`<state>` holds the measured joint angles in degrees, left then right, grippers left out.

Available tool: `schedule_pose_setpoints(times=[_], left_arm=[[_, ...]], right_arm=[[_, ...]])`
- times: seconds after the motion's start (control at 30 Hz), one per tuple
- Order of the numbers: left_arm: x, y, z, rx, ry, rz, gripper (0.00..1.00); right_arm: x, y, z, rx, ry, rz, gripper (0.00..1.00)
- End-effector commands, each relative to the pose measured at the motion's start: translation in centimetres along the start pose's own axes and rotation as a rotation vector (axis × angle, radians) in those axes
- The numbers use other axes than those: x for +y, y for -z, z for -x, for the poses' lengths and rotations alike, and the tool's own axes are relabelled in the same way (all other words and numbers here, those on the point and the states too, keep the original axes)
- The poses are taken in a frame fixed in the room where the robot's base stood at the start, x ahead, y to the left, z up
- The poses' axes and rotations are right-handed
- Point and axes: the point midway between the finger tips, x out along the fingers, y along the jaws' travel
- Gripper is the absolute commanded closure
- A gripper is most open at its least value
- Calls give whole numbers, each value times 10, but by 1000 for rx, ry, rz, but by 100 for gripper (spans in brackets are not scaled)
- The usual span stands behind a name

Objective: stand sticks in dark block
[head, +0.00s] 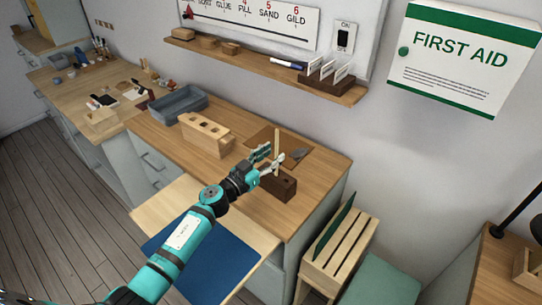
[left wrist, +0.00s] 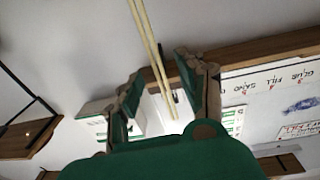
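The dark brown block (head: 280,187) sits near the front right edge of the wooden counter. A pale thin stick (head: 277,141) rises upright at the block's far left end; its foot is hidden by my gripper. In the left wrist view two pale sticks (left wrist: 152,45) run close together between the fingers. My left gripper (head: 268,159) is just above and left of the dark block. In the left wrist view its fingers (left wrist: 163,88) are spread, with gaps on both sides of the sticks. My right gripper is not in view.
A light wooden block with holes (head: 207,134) and a grey bin (head: 180,104) stand left on the counter. A brown mat with a grey piece (head: 299,154) lies behind my gripper. A wall shelf (head: 262,69) hangs above. A blue mat (head: 205,255) lies in front.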

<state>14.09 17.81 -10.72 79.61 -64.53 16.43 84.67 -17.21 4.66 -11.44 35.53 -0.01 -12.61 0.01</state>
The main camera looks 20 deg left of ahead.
Motion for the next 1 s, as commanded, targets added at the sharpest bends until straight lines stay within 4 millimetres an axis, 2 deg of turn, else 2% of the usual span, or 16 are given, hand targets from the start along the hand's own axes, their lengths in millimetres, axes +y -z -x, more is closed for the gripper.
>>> schedule_pose_setpoints(times=[0.57, 1.0], left_arm=[[0, 0, 0, 0, 0, 0, 61], [0, 1, 32, -1, 0, 1, 61]], right_arm=[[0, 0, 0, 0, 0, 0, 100], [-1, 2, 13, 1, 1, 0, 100]])
